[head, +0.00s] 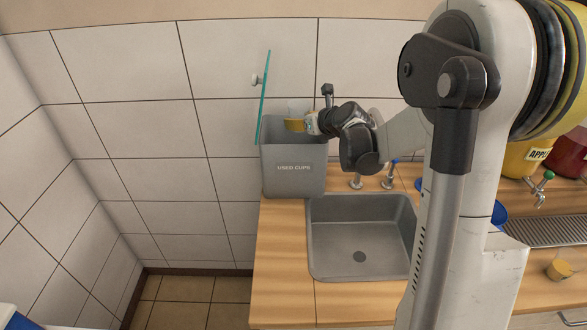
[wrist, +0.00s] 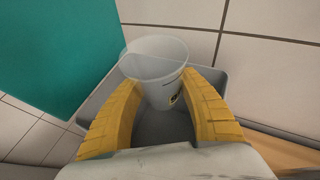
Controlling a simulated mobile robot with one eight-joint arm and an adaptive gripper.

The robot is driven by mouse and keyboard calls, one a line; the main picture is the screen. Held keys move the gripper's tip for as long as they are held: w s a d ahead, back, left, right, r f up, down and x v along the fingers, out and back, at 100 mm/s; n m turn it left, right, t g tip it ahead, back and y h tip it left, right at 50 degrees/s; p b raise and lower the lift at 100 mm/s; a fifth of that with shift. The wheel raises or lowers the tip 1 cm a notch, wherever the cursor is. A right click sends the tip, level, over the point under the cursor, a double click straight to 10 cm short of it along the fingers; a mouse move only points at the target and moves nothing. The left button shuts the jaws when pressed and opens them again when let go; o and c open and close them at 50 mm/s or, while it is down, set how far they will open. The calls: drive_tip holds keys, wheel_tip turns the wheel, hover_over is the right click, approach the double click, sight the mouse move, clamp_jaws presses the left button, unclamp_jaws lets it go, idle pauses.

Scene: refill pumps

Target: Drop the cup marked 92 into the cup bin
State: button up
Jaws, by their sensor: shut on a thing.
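A clear, empty-looking cup (wrist: 155,68) is between the two yellow fingers of my gripper (wrist: 165,88) in the wrist view. A dark mark on its side is partly hidden by the right finger, so I cannot read the number. My gripper is shut on this cup. In the head view my gripper (head: 294,124) and the faint cup (head: 299,105) are over the open top of the grey bin (head: 294,180) labelled USED CUPS. In the wrist view the bin's rim (wrist: 258,118) and inside show below and around the cup.
A teal panel (head: 263,97) stands upright at the bin's left side. A grey sink (head: 345,245) with taps is in the wooden counter (head: 283,260) in front.

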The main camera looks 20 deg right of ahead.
wheel_tip(320, 180, down, 2)
drive_tip(key=shift+f+b, duration=0.1)
drive_tip(key=shift+b, duration=0.4)
drive_tip(key=o, duration=1.2)
drive_tip(key=shift+o, duration=0.2)
drive_tip(key=v, duration=1.2)
